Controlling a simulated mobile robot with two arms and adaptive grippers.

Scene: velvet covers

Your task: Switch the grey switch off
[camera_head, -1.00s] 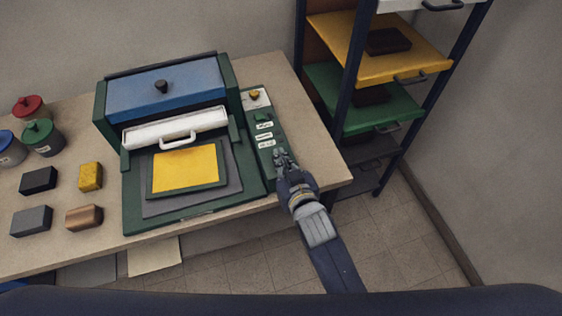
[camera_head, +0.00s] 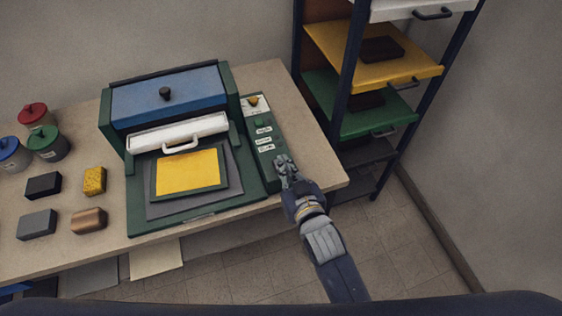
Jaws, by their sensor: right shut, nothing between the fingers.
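A narrow green control panel (camera_head: 252,130) stands along the right side of the green press on the table. It carries a yellow knob (camera_head: 253,101) at the far end, a small green switch (camera_head: 259,125) and several white labels (camera_head: 264,141). I cannot make out a grey switch; the near end of the panel is partly covered by my right gripper. My right gripper (camera_head: 281,161) is shut and empty, its fingertips at the near right part of the panel, just past the labels. I cannot tell whether they touch it. My left gripper is out of view.
The press has a blue lid (camera_head: 168,95), a white handle bar (camera_head: 180,146) and a yellow sheet (camera_head: 187,171). Blocks and lidded jars (camera_head: 48,142) stand on the left. A shelf rack (camera_head: 349,85) stands right, beyond the table edge (camera_head: 338,178).

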